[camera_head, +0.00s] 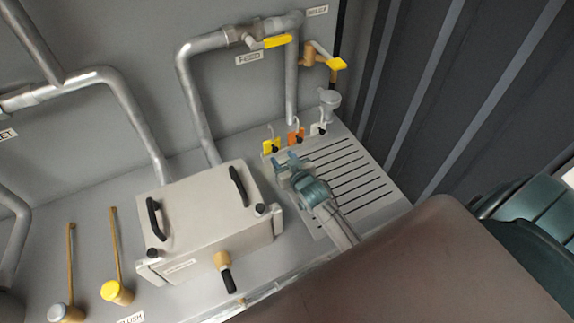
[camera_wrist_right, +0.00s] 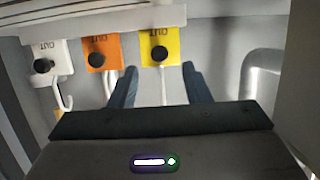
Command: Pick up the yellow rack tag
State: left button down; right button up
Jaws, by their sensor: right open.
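The yellow rack tag (camera_head: 271,146) hangs on the rack at the back of the slotted panel, leftmost of three tags in the head view. In the right wrist view the yellow tag (camera_wrist_right: 160,42) has a black knob on it and a thin pale rod or hook below it. My right gripper (camera_head: 285,160) is open, just in front of the yellow tag. In the wrist view its two fingers (camera_wrist_right: 159,70) stand on either side of the tag's line, with nothing seen held. My left gripper is not in view.
An orange tag (camera_head: 296,136) and a white tag (camera_head: 319,128) hang close beside the yellow one, with hooks. A grey box (camera_head: 210,215) with black handles stands left of my right arm. Pipes with yellow-handled valves (camera_head: 277,41) rise behind. The slotted panel (camera_head: 375,190) is otherwise clear.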

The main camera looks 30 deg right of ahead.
aim_at(276, 150)
jog(key=b+x, duration=0.2)
jog(key=x, duration=0.3)
jog(key=shift+f, duration=0.1)
jog(key=shift+w+f, duration=0.15)
jog(key=shift+w, duration=0.25)
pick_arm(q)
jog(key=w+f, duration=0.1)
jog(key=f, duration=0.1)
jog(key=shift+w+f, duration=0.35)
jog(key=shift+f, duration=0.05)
pick_arm(e)
jog(key=c, duration=0.8)
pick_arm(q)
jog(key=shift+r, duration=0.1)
